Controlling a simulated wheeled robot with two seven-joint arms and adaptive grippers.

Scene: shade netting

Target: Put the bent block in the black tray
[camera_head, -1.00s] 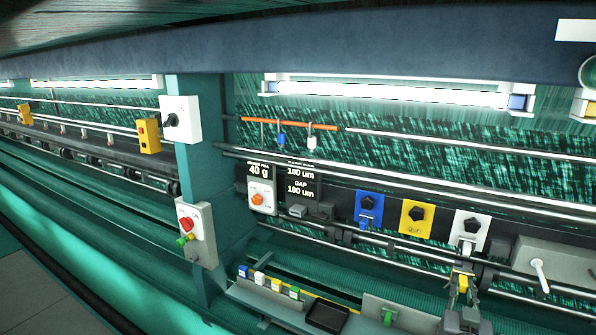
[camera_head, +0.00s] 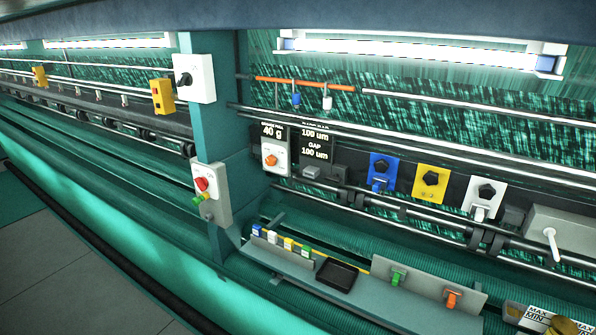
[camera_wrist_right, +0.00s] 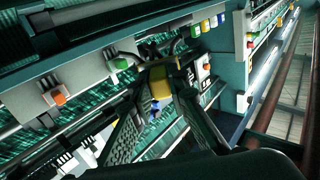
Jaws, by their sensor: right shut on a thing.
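The black tray (camera_head: 337,274) lies on the grey ledge in the head view, right of several coloured tags and left of a green switch. It looks empty. In the right wrist view my right gripper (camera_wrist_right: 160,72) is shut on a yellow piece (camera_wrist_right: 160,86), apparently the bent block; its full shape is partly hidden by the fingers. The gripper is in front of the ledge area between the green switch and the coloured tags, and the tray cannot be made out clearly there. I see neither gripper in the head view.
A green switch (camera_head: 398,277) and an orange switch (camera_head: 452,298) stand on a plate right of the tray. Coloured tags (camera_head: 289,243) line a low plate on its left. Horizontal rails (camera_head: 420,218) run above the ledge. A grey switch box (camera_head: 211,193) is on the post.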

